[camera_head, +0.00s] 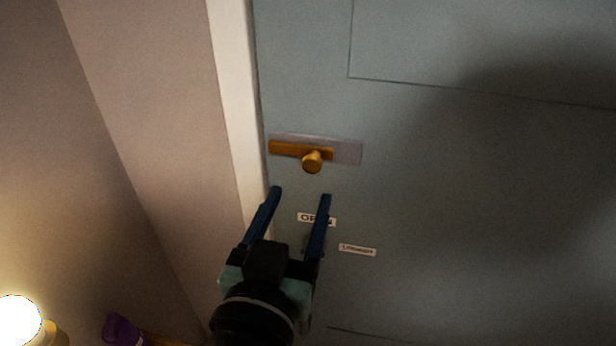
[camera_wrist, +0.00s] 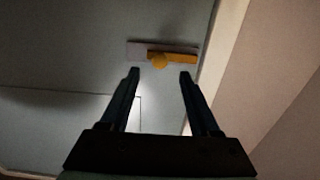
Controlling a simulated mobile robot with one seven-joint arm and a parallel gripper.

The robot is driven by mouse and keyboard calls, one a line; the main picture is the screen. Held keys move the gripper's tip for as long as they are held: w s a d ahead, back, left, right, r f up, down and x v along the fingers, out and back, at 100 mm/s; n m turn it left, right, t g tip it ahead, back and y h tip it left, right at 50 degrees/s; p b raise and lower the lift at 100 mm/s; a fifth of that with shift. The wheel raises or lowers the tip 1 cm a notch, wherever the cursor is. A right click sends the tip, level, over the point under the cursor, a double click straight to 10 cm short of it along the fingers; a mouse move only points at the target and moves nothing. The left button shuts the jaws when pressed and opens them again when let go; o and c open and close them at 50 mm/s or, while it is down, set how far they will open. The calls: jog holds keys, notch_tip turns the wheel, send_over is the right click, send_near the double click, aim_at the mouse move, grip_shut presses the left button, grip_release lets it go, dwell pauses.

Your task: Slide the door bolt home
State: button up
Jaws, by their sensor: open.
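The door bolt (camera_head: 290,149) is a brass bar with a round knob (camera_head: 312,161), set on a grey plate (camera_head: 348,153) on the grey-blue door. The bar lies at the plate's left part, near the door's left edge. My gripper (camera_head: 301,192) is open and empty, with its blue fingers apart below the bolt in the head view. In the wrist view, the bolt (camera_wrist: 180,57) and its knob (camera_wrist: 157,61) show beyond my open fingertips (camera_wrist: 159,73). The fingers appear apart from the knob.
The grey-blue door (camera_head: 480,190) fills the right side. A pale door frame (camera_head: 233,90) and a wall (camera_head: 150,100) stand to the left. Small labels (camera_head: 357,249) are on the door below the bolt. A bright lamp (camera_head: 18,322) and a purple object (camera_head: 122,330) are at lower left.

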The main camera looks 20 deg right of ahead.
aim_at(311, 168)
jog(key=p+x, duration=0.1)
jog(key=x, duration=0.3)
jog(key=shift+w+d+r+p, duration=0.25)
jog(key=shift+w+p, duration=0.05)
jog(key=shift+p, duration=0.05)
jog(key=shift+w+d+f, duration=0.15)
jog(key=shift+w+d, duration=0.25)
jog(key=shift+w, duration=0.25)
grip_shut()
dwell(0.6)
